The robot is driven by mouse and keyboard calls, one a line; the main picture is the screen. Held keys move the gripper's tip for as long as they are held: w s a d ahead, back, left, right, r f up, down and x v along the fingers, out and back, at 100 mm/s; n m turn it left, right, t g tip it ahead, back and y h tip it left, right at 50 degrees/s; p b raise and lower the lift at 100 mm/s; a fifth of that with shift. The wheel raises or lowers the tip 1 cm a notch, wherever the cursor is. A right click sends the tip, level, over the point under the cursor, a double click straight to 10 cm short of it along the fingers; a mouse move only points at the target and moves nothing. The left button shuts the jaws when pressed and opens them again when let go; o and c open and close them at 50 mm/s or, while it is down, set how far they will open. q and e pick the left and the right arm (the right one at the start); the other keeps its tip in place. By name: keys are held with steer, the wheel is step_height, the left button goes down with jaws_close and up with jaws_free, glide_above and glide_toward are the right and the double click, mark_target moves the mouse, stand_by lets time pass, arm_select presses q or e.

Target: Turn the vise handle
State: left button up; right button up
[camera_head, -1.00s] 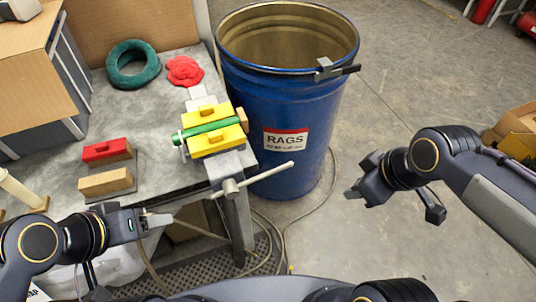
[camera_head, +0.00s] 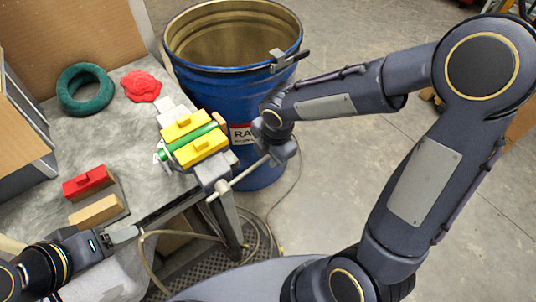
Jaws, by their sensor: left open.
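The vise (camera_head: 188,137) is clamped at the table's front right corner. Its yellow jaw blocks sit around a green bar (camera_head: 192,142). The pale vise handle (camera_head: 237,182) slants up to the right below the table corner, and its upper right end meets my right gripper (camera_head: 283,153). My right gripper points down in front of the blue drum. Its fingers are too hidden to show whether they hold the handle. My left gripper (camera_head: 132,234) is open at the table's front edge, left of the handle and apart from it.
A blue RAGS drum (camera_head: 198,97) stands right behind the vise. The table holds a green ring (camera_head: 85,90), a red cloth (camera_head: 141,86), a red block (camera_head: 88,182) and a wooden block (camera_head: 97,211). A hose (camera_head: 148,250) hangs below the table edge.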

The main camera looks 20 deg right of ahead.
steer(key=shift+w+f, duration=0.1)
steer(key=shift+f, duration=0.45)
steer(key=shift+c, duration=0.3)
jaws_close()
steer(key=shift+w+r, duration=0.1)
steer(key=shift+r, duration=0.1)
